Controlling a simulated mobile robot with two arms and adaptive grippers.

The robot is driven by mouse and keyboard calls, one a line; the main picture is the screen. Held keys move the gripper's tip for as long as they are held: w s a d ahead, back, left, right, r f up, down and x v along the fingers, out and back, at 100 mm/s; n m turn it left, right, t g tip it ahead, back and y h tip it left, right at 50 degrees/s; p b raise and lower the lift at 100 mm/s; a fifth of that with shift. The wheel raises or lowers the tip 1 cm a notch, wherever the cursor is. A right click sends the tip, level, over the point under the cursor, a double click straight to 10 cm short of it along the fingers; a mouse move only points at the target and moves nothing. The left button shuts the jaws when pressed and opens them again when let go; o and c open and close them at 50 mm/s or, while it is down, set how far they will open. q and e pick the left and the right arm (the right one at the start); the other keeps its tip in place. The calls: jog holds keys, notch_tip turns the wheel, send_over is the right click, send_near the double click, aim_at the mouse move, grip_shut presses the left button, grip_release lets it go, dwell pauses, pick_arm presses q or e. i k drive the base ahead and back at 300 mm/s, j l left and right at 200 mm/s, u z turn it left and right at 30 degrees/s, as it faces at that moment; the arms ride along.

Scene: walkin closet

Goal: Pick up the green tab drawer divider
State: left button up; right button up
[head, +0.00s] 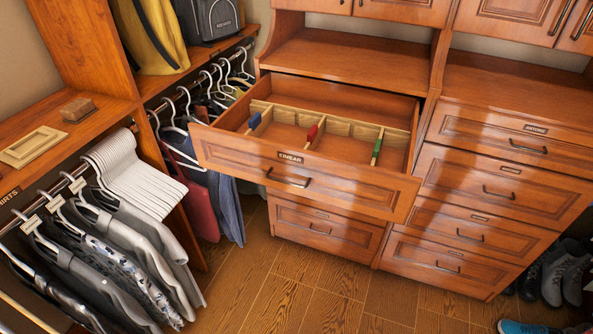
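The green tab (377,146) marks a thin wooden divider at the right end of the row in the open drawer (300,170). A divider with a red tab (312,133) stands in the middle of the row. A divider with a blue tab (254,121) stands at the left. A light wooden strip (345,126) runs behind them along the drawer. Neither of my grippers is in view.
The pulled-out drawer juts over the wood floor (300,285). Closed drawers (500,190) stand to its right. Clothes on hangers (110,240) fill the left side, with a small frame (32,146) on the shelf above. Shoes (565,275) lie at the lower right. The floor before the drawers is clear.

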aim_at(376, 153)
jog(key=i+j, duration=0.15)
jog(key=j, duration=0.25)
jog(key=i+j+z, duration=0.1)
jog(key=j, duration=0.3)
jog(key=i+j, duration=0.1)
jog(key=j, duration=0.3)
jog(key=i+z, duration=0.05)
